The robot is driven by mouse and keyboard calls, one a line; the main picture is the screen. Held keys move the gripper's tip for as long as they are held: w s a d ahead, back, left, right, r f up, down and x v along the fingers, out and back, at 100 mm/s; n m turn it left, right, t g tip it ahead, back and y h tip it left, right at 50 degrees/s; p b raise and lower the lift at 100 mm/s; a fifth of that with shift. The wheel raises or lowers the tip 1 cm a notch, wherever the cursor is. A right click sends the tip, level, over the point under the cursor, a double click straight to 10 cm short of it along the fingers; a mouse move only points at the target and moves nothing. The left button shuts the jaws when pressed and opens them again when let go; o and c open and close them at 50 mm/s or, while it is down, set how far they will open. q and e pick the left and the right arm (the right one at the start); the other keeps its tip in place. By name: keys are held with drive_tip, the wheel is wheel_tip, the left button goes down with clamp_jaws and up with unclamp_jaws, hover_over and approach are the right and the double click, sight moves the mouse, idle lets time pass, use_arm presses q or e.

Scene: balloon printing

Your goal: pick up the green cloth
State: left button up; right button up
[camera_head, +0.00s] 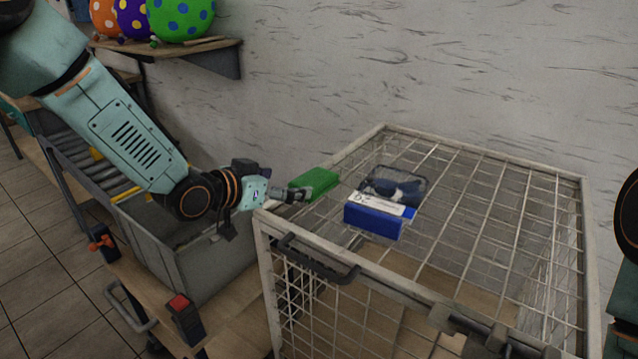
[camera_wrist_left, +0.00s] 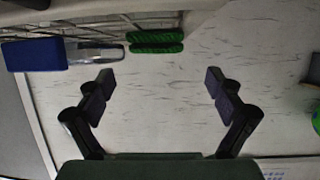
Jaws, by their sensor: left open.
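The green cloth (camera_head: 314,181) is a folded, block-like piece lying on the left edge of the wire cage's top. It also shows at the top middle of the left wrist view (camera_wrist_left: 156,42). My left gripper (camera_head: 297,193) comes in from the left and its tips are close beside the cloth in the head view. In the left wrist view the fingers (camera_wrist_left: 158,82) are spread wide with nothing between them. The cloth is beyond the fingertips there, roughly centred between them. I cannot tell from the head view whether the fingertips touch it. My right gripper is not seen.
The wire cage (camera_head: 478,168) carries a blue box (camera_head: 373,221) and a clear pouch with dark contents (camera_head: 398,184) just right of the cloth. A grey bin (camera_head: 190,262) stands below my left arm. A wall shelf (camera_head: 190,48) holds dotted balloons. The cage top's right side is clear.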

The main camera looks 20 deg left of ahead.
sight(304, 184)
use_arm(q)
drive_tip(key=x, duration=0.2)
drive_tip(key=b+x, duration=0.1)
drive_tip(key=x, duration=0.2)
drive_tip(key=shift+w+d+f, duration=0.1)
drive_tip(key=shift+d+f, duration=0.1)
drive_tip(key=shift+f, duration=0.25)
drive_tip(key=shift+w+d, duration=0.3)
drive_tip(key=shift+d, duration=0.1)
drive_tip(key=shift+a+f, duration=0.1)
drive_tip(key=shift+a, duration=0.1)
drive_tip(key=shift+c, duration=0.2)
drive_tip(key=shift+a, duration=0.1)
drive_tip(key=shift+c, duration=0.7)
drive_tip(key=c, duration=1)
drive_tip(key=shift+o, duration=0.2)
